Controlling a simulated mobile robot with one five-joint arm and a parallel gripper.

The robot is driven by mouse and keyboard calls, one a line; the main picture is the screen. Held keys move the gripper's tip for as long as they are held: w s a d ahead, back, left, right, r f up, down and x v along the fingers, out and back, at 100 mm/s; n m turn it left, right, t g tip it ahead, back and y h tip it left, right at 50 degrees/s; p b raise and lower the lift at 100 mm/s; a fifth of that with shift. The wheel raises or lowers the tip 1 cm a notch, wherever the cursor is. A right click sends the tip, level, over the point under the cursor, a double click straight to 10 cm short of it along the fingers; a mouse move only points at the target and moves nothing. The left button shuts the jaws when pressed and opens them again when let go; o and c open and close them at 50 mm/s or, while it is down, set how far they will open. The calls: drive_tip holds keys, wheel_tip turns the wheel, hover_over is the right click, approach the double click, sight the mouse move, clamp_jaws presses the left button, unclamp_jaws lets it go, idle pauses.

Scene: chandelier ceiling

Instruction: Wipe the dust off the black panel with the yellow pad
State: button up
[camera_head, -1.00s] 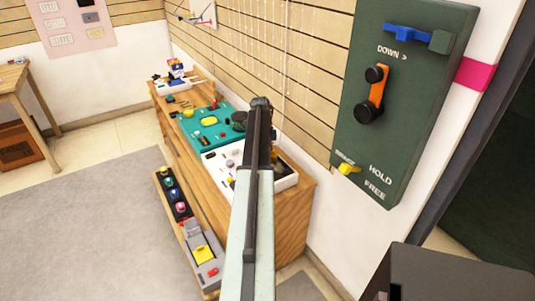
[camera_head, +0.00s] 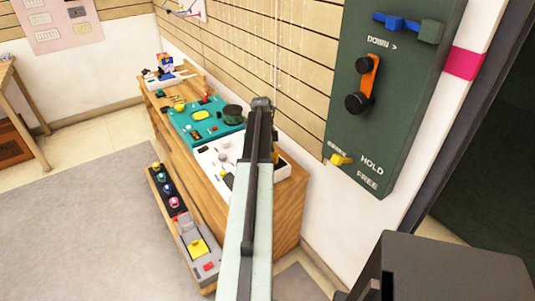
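A teal board (camera_head: 185,132) lies on the wooden cabinet, with a yellow oval piece (camera_head: 201,115) on it. A yellow square (camera_head: 198,249) shows on a grey device on the low shelf in front. I cannot tell which of these, if either, is the yellow pad. A black strip (camera_head: 162,190) with coloured knobs lies on the same shelf; I cannot tell whether it is the black panel. No dust can be made out. My gripper (camera_head: 262,104) is the dark tip of my raised arm, seen from behind in front of the cabinet's right part. Its fingers cannot be made out.
The wooden cabinet (camera_head: 288,215) stands against the slatted wall, with a white board (camera_head: 207,158) beside the teal one. A dark green wall panel (camera_head: 395,110) with an orange lever (camera_head: 369,85) hangs at right. Grey carpet (camera_head: 80,235) at left is clear.

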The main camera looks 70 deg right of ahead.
sight(275, 167)
drive_tip(key=shift+s+a, duration=0.6)
drive_tip(key=shift+s, duration=0.2)
drive_tip(key=shift+s+a, duration=0.55)
drive_tip(key=shift+s, duration=0.25)
drive_tip(key=shift+w+a+f, duration=0.15)
drive_tip(key=shift+w+a, duration=0.15)
drive_tip(key=shift+w, duration=0.15)
drive_tip(key=shift+w+d, duration=1.15)
drive_tip(key=shift+w, duration=0.2)
drive_tip(key=shift+w+d, duration=1.1)
drive_tip(key=shift+w, duration=0.2)
drive_tip(key=shift+d, duration=0.1)
drive_tip(key=shift+w+d, duration=1)
drive_tip(key=shift+w, duration=0.3)
drive_tip(key=shift+w, duration=0.1)
drive_tip(key=shift+w+d, duration=1.05)
drive_tip(key=shift+w, duration=0.2)
